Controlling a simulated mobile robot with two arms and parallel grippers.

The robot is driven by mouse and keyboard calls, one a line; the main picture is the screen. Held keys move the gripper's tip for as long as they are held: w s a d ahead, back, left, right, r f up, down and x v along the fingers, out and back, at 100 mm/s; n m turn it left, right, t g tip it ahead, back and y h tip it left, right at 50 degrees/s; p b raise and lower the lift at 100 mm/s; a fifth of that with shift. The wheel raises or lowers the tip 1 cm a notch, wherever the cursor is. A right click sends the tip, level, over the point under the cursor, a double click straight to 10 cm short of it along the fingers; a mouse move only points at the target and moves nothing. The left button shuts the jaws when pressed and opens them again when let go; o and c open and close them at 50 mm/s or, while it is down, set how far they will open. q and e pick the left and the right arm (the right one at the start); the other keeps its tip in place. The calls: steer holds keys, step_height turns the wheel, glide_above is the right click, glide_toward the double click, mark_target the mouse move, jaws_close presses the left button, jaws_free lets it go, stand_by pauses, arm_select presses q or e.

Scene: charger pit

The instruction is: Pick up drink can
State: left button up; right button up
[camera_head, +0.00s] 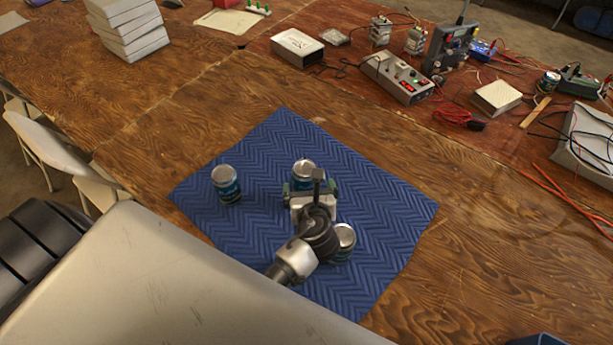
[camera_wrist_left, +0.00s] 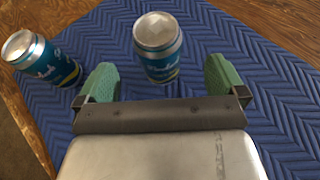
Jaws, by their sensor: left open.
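Three drink cans stand upright on a blue quilted mat (camera_head: 385,192). The left can (camera_head: 227,184) is blue with a silver top; it also shows at the upper left of the left wrist view (camera_wrist_left: 42,60). The middle can (camera_head: 304,172) stands just beyond my left gripper (camera_head: 313,188). In the left wrist view this can (camera_wrist_left: 158,48) is ahead of the open green fingers (camera_wrist_left: 161,80), roughly centred between them and not gripped. The near can (camera_head: 343,242) is partly hidden behind my left arm. My left gripper is open and empty. My right gripper is not in view.
White boxes (camera_head: 298,47), a grey power unit (camera_head: 397,77), red cables and other electronics lie on the table's far right. Stacked white blocks (camera_head: 128,28) stand at the far left. Bare wood surrounds the mat. A chair (camera_head: 60,150) is at the left edge.

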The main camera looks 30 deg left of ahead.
mark_target(307, 180)
arm_select(q)
steer(key=shift+x, duration=1.2)
steer(key=shift+w+a+f, duration=0.35)
steer(key=shift+w+a, duration=0.05)
steer(key=shift+w, duration=0.05)
steer(key=x, duration=0.4)
steer(key=shift+a+f, duration=0.1)
steer(key=shift+f, duration=0.2)
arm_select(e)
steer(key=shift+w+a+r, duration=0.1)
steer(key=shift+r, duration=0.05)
arm_select(q)
steer(key=shift+r, duration=0.1)
steer(key=c, duration=1.2)
